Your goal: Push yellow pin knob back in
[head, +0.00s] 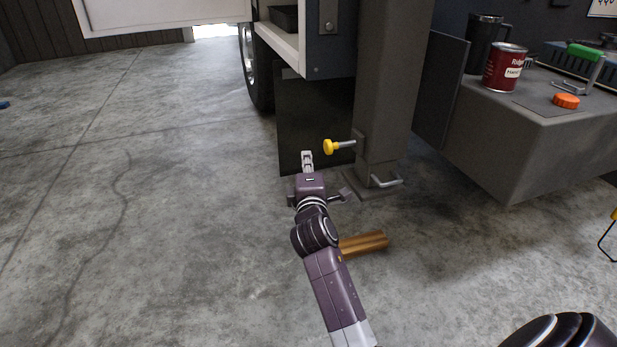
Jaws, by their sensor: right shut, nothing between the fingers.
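The yellow pin knob (328,147) sits on a bare metal shaft (346,144) that sticks out to the left from the grey post (390,85). A length of shaft shows between the knob and the post's bracket. My right gripper (307,157) is just left of the knob in the picture. Its fingers are shut and empty, and a small gap shows between them and the knob. I cannot tell how their depths compare. My left gripper is not in view.
A metal handle (386,182) sticks out near the post's foot. A wooden block (364,243) lies on the floor beside my right arm. A grey bench (520,150) with a red can (505,67) stands to the right.

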